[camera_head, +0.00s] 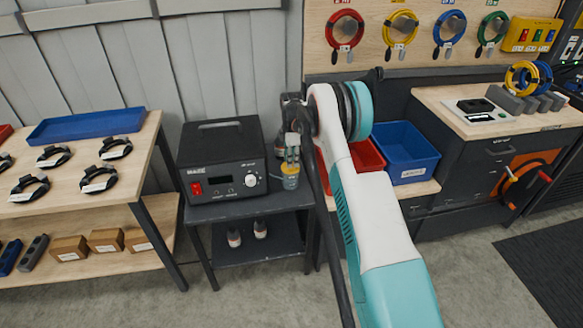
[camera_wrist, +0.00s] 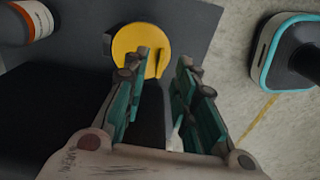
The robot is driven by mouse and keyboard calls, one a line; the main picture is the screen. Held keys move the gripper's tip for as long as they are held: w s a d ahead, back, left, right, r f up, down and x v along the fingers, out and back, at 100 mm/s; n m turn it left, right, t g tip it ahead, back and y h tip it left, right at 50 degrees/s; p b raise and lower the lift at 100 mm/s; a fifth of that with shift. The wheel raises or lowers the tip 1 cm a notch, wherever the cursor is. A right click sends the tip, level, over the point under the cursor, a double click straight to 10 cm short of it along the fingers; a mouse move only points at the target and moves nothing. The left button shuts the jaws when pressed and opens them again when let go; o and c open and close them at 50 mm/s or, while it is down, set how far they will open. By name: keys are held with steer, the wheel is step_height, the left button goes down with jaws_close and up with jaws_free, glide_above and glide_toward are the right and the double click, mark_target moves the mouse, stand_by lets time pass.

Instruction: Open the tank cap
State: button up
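In the wrist view a round yellow cap (camera_wrist: 130,42) shows from above, with a dark slot or bar near its right side. It sits over a dark surface. My gripper (camera_wrist: 164,64) is open, with a clear gap between its teal-and-grey fingers. The left fingertip overlaps the cap in the picture, and the right one lies to the right of it. I cannot tell whether they touch. In the head view my gripper (camera_head: 291,150) points down just above a small yellow-topped container (camera_head: 290,183) at the right edge of the dark stand. The gripper partly hides its top.
A black power unit (camera_head: 222,160) stands close left of the container on the dark stand (camera_head: 265,207). Red (camera_head: 368,156) and blue (camera_head: 407,150) bins are to the right. A wooden bench (camera_head: 70,190) is at left.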

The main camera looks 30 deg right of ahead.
steer(key=shift+f+b, duration=0.35)
steer(key=shift+f, duration=1.15)
jaws_close()
